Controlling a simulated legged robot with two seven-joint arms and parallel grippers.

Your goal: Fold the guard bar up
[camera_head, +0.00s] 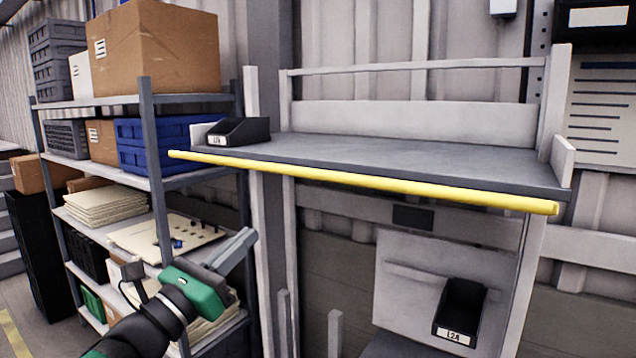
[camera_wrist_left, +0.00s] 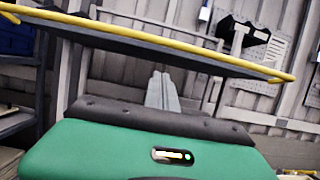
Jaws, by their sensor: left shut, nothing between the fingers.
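The guard bar (camera_head: 365,181) is a long yellow rod. It runs along the front edge of the grey upper shelf (camera_head: 400,155), at about the shelf's level, and its left end sticks out past the shelf. It also crosses the top of the left wrist view (camera_wrist_left: 240,66). My left gripper (camera_head: 246,238) is below and in front of the bar's left part, apart from it. Its fingers are shut and empty, and they show in the left wrist view (camera_wrist_left: 161,90) below the bar. My right gripper is not in view.
A black bin (camera_head: 240,131) sits on the shelf's left end. Another black bin (camera_head: 461,312) is on the lower level. A rack (camera_head: 158,185) with boxes and flat stacks stands at left, close to my left arm. The shelf top is otherwise clear.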

